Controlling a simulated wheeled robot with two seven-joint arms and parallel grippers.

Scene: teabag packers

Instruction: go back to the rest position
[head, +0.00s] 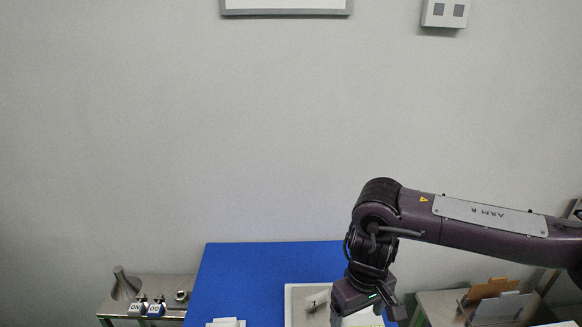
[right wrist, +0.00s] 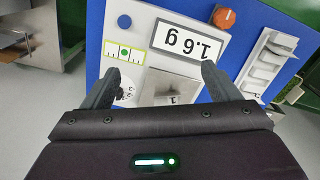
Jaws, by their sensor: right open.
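My right gripper (head: 368,308) comes in from the right in the head view, pointing down at the front of the blue table (head: 240,275). In the right wrist view its two fingers (right wrist: 160,76) are spread wide with nothing between them. Beyond them is a pale scale (right wrist: 143,48) whose display (right wrist: 183,40), upside down here, reads 1.6 g. My left gripper is not in view.
An orange knob (right wrist: 224,18) and a white slotted rack (right wrist: 268,62) are beside the scale. A metal side table (head: 165,283) with two labelled cubes stands left. Another metal table (head: 440,305) with card-like pieces stands right, under my arm.

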